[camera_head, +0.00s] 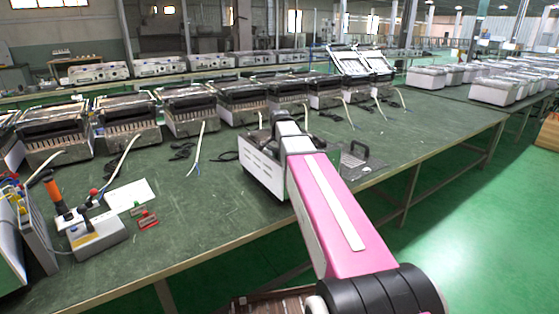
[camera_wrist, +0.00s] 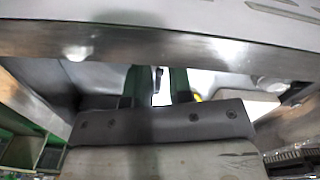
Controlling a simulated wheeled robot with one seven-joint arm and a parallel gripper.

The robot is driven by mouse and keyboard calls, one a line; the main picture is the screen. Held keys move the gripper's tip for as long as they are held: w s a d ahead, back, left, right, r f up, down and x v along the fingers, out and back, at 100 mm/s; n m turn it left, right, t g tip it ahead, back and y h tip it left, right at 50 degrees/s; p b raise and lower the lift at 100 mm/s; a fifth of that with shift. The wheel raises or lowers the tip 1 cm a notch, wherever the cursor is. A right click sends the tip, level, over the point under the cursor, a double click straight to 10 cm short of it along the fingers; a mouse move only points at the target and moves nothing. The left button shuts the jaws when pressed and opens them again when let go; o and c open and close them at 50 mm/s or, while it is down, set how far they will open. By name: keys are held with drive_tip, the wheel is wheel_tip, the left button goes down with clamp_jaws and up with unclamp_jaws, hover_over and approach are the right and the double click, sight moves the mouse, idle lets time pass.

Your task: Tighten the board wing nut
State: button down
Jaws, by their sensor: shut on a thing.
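A white-sided appliance (camera_head: 262,176) stands on the green bench in the head view, with the end of my arm over it. In the wrist view my gripper (camera_wrist: 158,82) reaches in under a metal edge (camera_wrist: 170,45) of the unit. In the head view my arm hides the fingers and the nut.
A dark plate with a handle (camera_head: 360,160) lies right of the appliance. Several similar units (camera_head: 190,110) with loose cables line the bench behind. A grey control box (camera_head: 95,235) and a white card (camera_head: 130,195) lie at the left. The bench (camera_head: 210,230) is clear in front.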

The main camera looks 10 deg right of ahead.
drive_tip(key=m, duration=1.4)
drive_tip(key=shift+m, duration=2.9)
drive_tip(key=c, duration=1)
unclamp_jaws()
drive_tip(key=shift+c, duration=0.2)
wheel_tip(320, 180, up, 11)
